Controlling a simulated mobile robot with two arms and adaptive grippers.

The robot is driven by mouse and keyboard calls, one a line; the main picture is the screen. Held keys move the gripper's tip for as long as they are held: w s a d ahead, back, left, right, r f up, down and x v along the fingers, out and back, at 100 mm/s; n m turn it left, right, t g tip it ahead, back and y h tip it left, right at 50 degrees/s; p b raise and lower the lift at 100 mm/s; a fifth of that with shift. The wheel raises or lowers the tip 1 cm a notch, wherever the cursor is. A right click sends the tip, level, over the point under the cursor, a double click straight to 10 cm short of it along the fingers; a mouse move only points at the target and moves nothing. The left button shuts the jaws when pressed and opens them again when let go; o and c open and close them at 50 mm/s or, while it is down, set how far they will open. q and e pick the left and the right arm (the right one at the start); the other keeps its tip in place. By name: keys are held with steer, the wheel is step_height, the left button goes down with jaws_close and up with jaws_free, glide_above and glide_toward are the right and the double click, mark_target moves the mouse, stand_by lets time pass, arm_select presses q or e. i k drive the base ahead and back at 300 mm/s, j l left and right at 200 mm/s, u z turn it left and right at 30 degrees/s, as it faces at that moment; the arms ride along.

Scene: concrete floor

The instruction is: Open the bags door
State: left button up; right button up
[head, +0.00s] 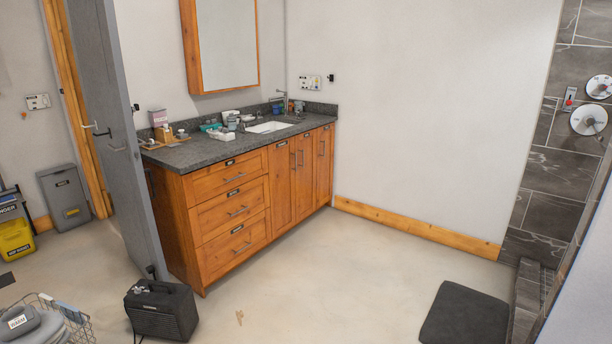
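A wooden vanity cabinet (214,232) with a dark stone top stands against the back wall. Its left part has three stacked drawers, each with a bar handle. To their right are narrow upright doors: a left door (280,190), a middle door (305,185) and a right door (324,150), all shut, with upright bar handles. Small dark label plates sit near the top of the fronts, too small to read, so I cannot tell which door is the bags door. Neither of my grippers is in view.
A grey room door (108,110) stands open at the vanity's left end. A black box-shaped appliance (162,311) and a wire basket (60,318) are on the floor in front. A dark mat (466,316) lies at right. The floor before the doors is clear.

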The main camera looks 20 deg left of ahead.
mark_target(305, 143)
steer(key=i+j+u, duration=0.25)
steer(key=i, duration=0.25)
steer(key=i+u, duration=0.3)
steer(key=i, duration=0.25)
